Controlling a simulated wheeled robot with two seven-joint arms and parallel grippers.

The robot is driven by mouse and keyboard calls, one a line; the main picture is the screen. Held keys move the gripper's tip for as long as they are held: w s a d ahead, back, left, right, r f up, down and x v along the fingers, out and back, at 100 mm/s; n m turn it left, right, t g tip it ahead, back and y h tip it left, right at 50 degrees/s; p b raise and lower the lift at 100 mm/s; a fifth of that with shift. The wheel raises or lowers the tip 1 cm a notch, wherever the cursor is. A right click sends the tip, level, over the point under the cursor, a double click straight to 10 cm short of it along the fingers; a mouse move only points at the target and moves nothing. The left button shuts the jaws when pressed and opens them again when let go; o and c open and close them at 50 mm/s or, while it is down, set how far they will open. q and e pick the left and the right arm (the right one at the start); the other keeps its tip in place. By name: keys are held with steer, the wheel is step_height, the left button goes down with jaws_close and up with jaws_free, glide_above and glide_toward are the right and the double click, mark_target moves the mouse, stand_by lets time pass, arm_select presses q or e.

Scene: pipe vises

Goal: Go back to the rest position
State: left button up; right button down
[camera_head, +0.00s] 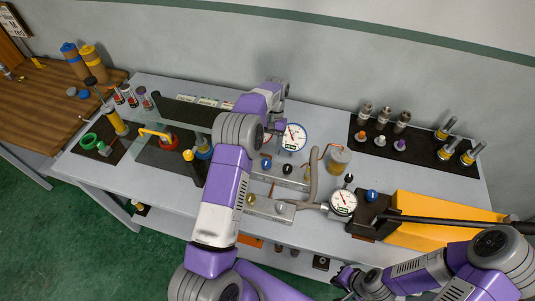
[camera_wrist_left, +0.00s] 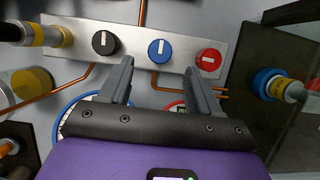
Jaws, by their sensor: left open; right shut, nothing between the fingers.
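My left gripper (camera_wrist_left: 158,66) is open and empty in the left wrist view. Its fingers point at a metal block (camera_wrist_left: 222,58) with a black knob (camera_wrist_left: 106,43), a blue knob (camera_wrist_left: 159,49) and a red knob (camera_wrist_left: 208,60). The blue knob shows between the fingertips; I cannot tell whether they touch the block. In the head view my left arm reaches up over the table middle, and its fingers are hidden behind the wrist.
The grey table (camera_head: 330,240) holds round gauges (camera_head: 292,137), metal blocks with knobs and a curved grey pipe. A yellow block (camera_head: 425,235) and a long black bar (camera_head: 440,219) lie at right, close to my right arm. Fittings stand on a black mat (camera_head: 425,153) at back right.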

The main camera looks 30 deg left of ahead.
arm_select(q)
steer(key=shift+v, duration=0.85)
